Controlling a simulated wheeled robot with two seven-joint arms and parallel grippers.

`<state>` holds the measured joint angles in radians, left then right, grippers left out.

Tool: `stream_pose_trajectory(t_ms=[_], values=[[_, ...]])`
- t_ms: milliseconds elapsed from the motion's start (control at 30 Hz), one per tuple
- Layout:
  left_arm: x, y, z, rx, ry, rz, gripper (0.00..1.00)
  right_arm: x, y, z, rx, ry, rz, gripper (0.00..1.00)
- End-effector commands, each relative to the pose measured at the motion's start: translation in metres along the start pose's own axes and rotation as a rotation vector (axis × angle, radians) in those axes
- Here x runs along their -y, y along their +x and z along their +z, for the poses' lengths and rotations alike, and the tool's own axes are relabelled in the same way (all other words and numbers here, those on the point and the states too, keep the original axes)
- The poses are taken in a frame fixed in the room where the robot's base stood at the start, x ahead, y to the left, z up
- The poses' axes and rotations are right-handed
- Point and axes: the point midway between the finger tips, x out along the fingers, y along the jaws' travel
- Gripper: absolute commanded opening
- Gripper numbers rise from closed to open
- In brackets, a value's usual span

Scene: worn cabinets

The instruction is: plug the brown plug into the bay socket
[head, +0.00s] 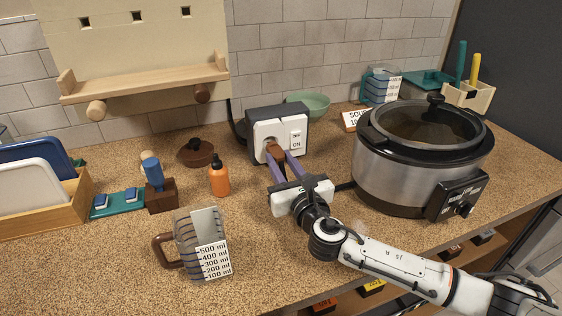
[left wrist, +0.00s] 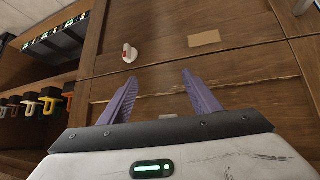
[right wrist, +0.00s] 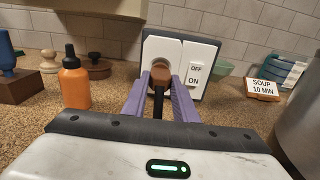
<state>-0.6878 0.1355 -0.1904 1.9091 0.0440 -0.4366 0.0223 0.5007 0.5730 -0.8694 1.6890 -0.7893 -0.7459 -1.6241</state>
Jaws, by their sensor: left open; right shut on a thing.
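The brown plug (head: 276,152) is between the fingers of my right gripper (head: 281,162), which is shut on it. The plug is at the round socket of the white-fronted bay box (head: 262,129), on the counter against the wall. In the right wrist view the plug (right wrist: 160,72) lines up with the round recess, and a dark cord runs back from it between the fingers. The plug hides the contact, so I cannot tell how deep it sits. My left gripper (left wrist: 158,86) is open and empty, facing wooden cabinet fronts; it is out of the head view.
A large slow cooker (head: 410,165) stands right of my right gripper. An orange bottle (head: 219,177) and a measuring jug (head: 203,245) stand to the left. An OFF/ON switch (right wrist: 196,75) is beside the socket. A SOUP sign (right wrist: 262,88) stands behind.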

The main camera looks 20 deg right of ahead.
Motion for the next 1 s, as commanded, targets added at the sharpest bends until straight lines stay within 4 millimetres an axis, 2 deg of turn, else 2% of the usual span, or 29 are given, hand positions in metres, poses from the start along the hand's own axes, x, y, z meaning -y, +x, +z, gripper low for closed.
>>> stream_pose_trajectory(t_ms=[1000], values=[[0.000, 0.002, 0.000, -0.002, 0.000, 0.000, 0.57, 0.000, 0.029, 0.001, 0.001, 0.000, -0.001, 0.00]])
